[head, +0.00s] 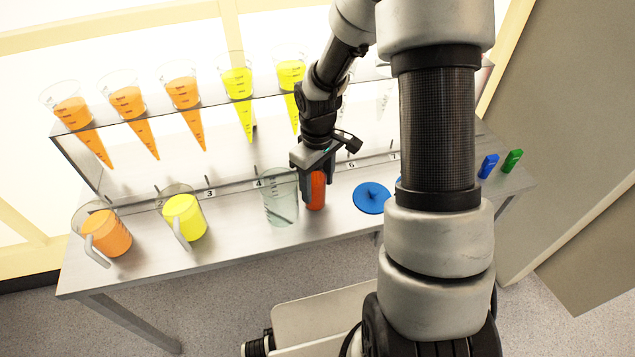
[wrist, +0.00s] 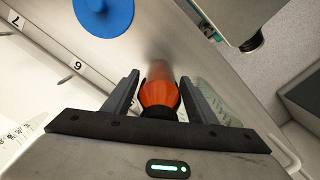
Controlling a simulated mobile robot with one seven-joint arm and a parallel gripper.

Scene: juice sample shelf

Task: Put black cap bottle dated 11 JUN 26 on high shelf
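A bottle of orange-red juice (head: 316,190) with a black cap is at the work table, just right of an empty clear jug. My gripper (head: 316,180) points down over it, with one finger on each side. No date is readable. The bottle is upright at or very near the table top; I cannot tell whether its base touches. The high shelf (head: 215,112) runs along the back above the table and holds several cone-shaped measures.
The clear jug (head: 281,200) stands close left of the bottle and a blue disc (head: 371,197) lies to its right. Orange (head: 107,235) and yellow (head: 184,217) jugs stand farther left. Blue (head: 488,166) and green (head: 512,160) small items are at the right end.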

